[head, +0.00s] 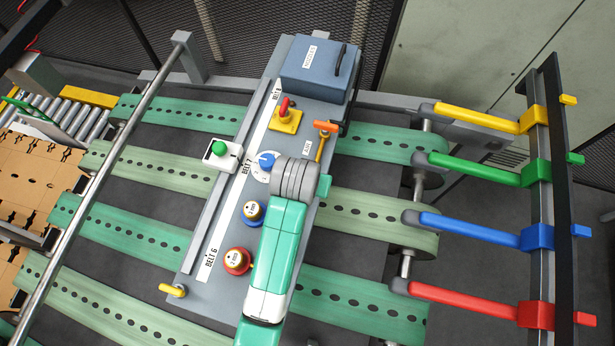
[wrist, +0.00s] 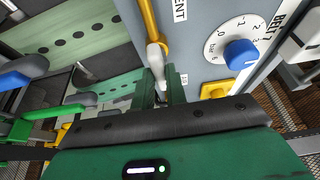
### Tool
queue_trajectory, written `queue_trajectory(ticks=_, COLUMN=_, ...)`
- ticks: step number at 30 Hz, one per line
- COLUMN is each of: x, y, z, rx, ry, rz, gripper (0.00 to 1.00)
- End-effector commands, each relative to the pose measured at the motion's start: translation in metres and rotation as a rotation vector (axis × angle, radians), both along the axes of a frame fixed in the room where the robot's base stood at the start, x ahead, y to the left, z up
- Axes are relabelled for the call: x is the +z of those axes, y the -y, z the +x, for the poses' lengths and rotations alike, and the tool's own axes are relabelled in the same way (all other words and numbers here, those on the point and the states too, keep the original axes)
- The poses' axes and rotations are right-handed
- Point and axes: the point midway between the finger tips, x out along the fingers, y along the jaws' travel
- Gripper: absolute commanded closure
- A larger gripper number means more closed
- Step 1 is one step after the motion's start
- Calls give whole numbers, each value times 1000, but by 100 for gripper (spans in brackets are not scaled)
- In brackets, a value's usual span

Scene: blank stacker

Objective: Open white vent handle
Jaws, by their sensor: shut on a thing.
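The white vent handle (wrist: 155,58) is in the wrist view, at the end of a yellow pipe (wrist: 149,20) beside the vent label (wrist: 180,9). My gripper (wrist: 163,90) is shut on the handle, with its dark green fingers around the lower end. In the head view the yellow pipe (head: 320,149) shows just right of the vent label (head: 307,149). I cannot make out the white handle or my fingers clearly there; my arm covers part of the panel.
A blue knob (head: 267,161), a red switch on a yellow base (head: 285,116) and an orange handle (head: 318,127) are close by on the panel. A blue-grey box (head: 318,69) stands at the panel's top. Colored levers (head: 478,224) project on the right. Green belts run beneath.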

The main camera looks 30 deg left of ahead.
Motion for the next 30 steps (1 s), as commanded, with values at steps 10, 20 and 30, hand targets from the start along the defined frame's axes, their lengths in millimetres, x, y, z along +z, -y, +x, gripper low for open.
queue_trajectory(ticks=10, x=2, y=-1, z=1, rx=7, ry=4, rz=1, gripper=100)
queue_trajectory(ticks=20, x=1, y=0, z=1, rx=5, ry=2, rz=0, gripper=65)
queue_trajectory(ticks=30, x=32, y=3, z=-11, rx=4, ry=7, rz=2, gripper=65)
